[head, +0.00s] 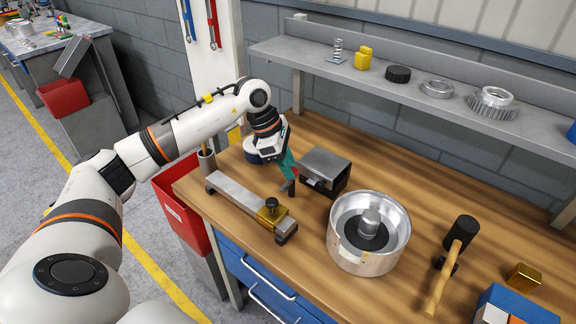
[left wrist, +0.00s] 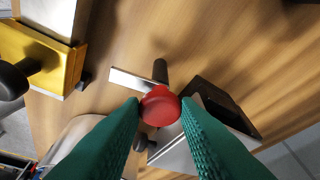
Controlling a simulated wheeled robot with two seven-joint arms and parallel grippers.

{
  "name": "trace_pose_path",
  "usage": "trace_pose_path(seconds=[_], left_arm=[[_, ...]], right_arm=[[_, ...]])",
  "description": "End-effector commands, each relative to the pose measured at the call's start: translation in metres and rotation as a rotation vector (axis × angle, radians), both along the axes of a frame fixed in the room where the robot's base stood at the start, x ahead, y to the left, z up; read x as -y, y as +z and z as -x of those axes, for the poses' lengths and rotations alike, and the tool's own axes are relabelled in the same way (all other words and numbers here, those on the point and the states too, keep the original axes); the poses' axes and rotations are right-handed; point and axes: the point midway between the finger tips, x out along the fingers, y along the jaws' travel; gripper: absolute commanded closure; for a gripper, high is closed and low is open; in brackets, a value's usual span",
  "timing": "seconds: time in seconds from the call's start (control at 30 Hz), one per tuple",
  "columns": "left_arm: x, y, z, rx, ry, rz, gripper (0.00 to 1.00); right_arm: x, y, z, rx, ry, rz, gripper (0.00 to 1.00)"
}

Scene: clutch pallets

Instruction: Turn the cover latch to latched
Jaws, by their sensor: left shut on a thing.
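A small red knob (left wrist: 160,106) sits between the green fingertips of my left gripper (left wrist: 158,112) in the left wrist view, and the gripper is shut on it. A dark post (left wrist: 160,72) and a thin metal strip (left wrist: 130,80) show beside the knob. In the head view my left gripper (head: 289,178) points down at the left side of a grey metal box (head: 326,163). The box also shows in the left wrist view (left wrist: 220,112), partly behind a finger. The fingers hide part of the latch, so its exact setting cannot be told. My right gripper is not in view.
A metal slide fixture (head: 238,197) with a brass block (head: 271,215) lies left of the box. A round metal housing (head: 369,262) stands in front right. A hammer (head: 452,255) lies farther right. A shelf (head: 420,104) with parts runs along the back.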

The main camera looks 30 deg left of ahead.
Motion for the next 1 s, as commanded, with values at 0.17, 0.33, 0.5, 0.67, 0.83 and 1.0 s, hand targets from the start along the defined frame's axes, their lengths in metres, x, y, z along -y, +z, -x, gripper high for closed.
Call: trace_pose_path(seconds=[0.17,0.33,0.5,0.67,0.83,1.0], left_arm=[[0.0,-0.002,0.001,0.005,0.149,-0.002,0.94],[0.001,-0.002,0.002,0.006,0.311,-0.001,0.94],[0.003,-0.002,0.003,0.006,0.471,0.0,0.94],[0.004,-0.001,0.003,0.008,0.623,0.001,0.94],[0.005,-0.001,0.004,0.008,0.785,0.001,0.94],[0.007,0.0,0.004,0.008,0.946,0.003,0.94]], right_arm=[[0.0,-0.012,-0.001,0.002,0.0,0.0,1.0],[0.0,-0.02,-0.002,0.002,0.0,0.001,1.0],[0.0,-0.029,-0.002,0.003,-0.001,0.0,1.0],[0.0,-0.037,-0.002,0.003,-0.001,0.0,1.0],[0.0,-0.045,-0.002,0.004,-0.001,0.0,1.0],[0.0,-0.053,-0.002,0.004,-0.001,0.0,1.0]])
